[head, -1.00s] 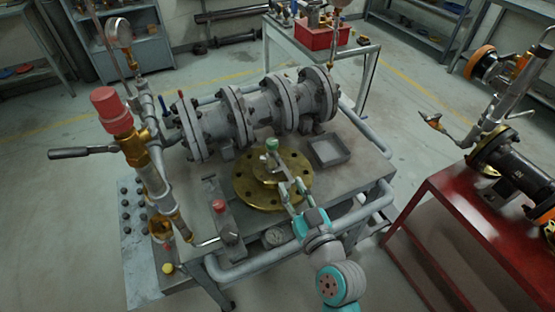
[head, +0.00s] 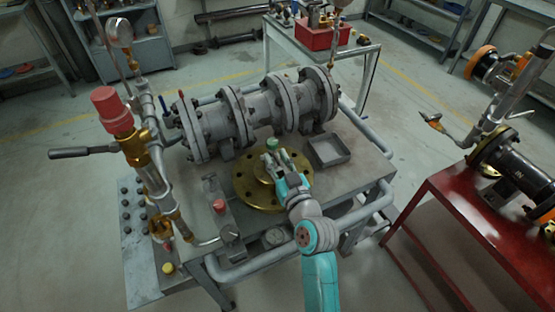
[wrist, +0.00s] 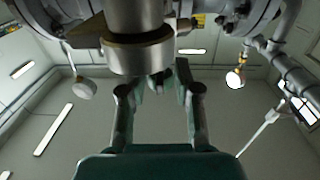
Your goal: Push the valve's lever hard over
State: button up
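A grey lever handle (head: 82,152) sticks out to the left from a brass valve body (head: 134,150) with a red cap (head: 112,110), at the left of the bench. A short post with a green top (head: 273,143) stands on the round brass flange (head: 248,192) mid-bench. My gripper (head: 275,160) is over this flange, close to the post, well right of the grey lever. In the wrist view its fingers (wrist: 157,82) are apart, with a metal cylinder (wrist: 138,50) close above them. Whether they touch anything is unclear. The post's lower part is hidden.
A large grey flanged pipe (head: 255,115) lies behind the brass flange. A square grey tray (head: 329,150) is to its right. A small block with a red button (head: 219,205) is at its left front. A red bench (head: 440,240) stands at the right, across open floor.

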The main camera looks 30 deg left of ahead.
grip_shut()
jog(key=shift+s+a+m+t+h, duration=0.15)
jog(key=shift+s+m+t+h, duration=0.1)
jog(key=shift+m+t+h, duration=0.45)
jog(key=shift+s+a+m+t+h, duration=0.2)
jog(key=shift+a+m+t+h, duration=0.1)
jog(key=shift+m+t+h, duration=0.7)
jog(key=shift+s+a+m+t+h, duration=0.2)
jog(key=shift+m+t+h, duration=0.5)
jog(key=shift+h, duration=0.5)
jog(key=shift+a+m+t+h, duration=0.25)
jog(key=shift+m+t+h, duration=0.35)
jog(key=shift+h, duration=0.4)
jog(key=shift+a+f+m+t+h, duration=0.15)
jog(key=shift+m+t+h, duration=0.15)
jog(key=shift+m+h, duration=0.75)
grip_release()
